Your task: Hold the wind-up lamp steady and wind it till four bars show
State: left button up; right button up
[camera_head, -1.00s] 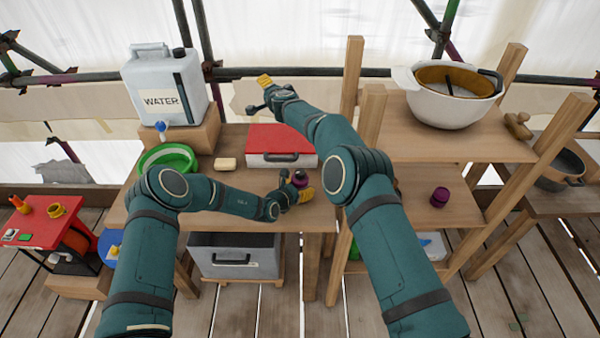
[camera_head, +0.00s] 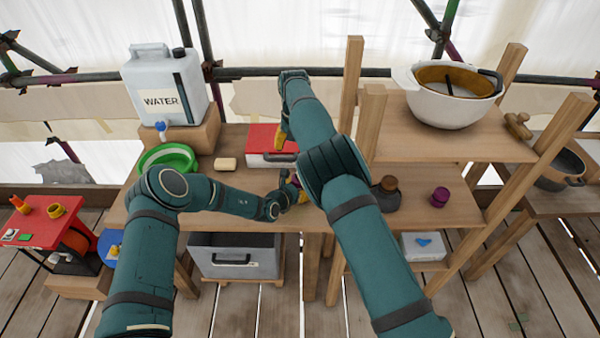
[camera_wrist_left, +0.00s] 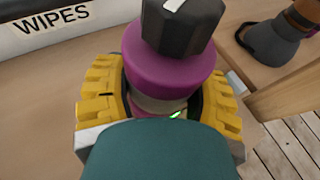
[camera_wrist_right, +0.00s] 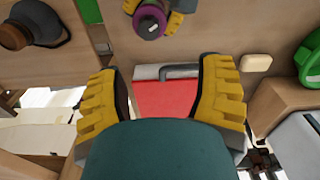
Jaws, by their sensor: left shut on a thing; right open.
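The wind-up lamp (camera_wrist_left: 170,70) is purple with a dark faceted knob (camera_wrist_left: 180,22) on top. My left gripper (camera_wrist_left: 160,95) is shut around its lower body, over the worktable. A small green mark shows low on the lamp, mostly hidden by my wrist; I cannot count bars. In the head view the lamp and left gripper (camera_head: 292,190) are partly hidden by my right arm. My right gripper (camera_head: 281,138) is open and empty above the red-lidded wipes case (camera_head: 262,133). In the right wrist view, the lamp (camera_wrist_right: 150,21) is beyond the right fingers (camera_wrist_right: 161,72), apart from them.
A water container (camera_head: 165,85), green basin (camera_head: 188,154) and soap bar (camera_head: 225,163) are on the table's left. Right shelves hold a white pot (camera_head: 450,108), a dark grey jug (camera_head: 386,196) and a purple object (camera_head: 439,196). The table's front edge is close to the lamp.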

send_near(300, 188)
jog(key=shift+h, duration=0.3)
jog(key=w+f, duration=0.2)
jog(key=f, duration=0.1)
jog(key=w+f, duration=0.1)
jog(key=f, duration=0.1)
jog(key=shift+f, duration=0.2)
grip_shut()
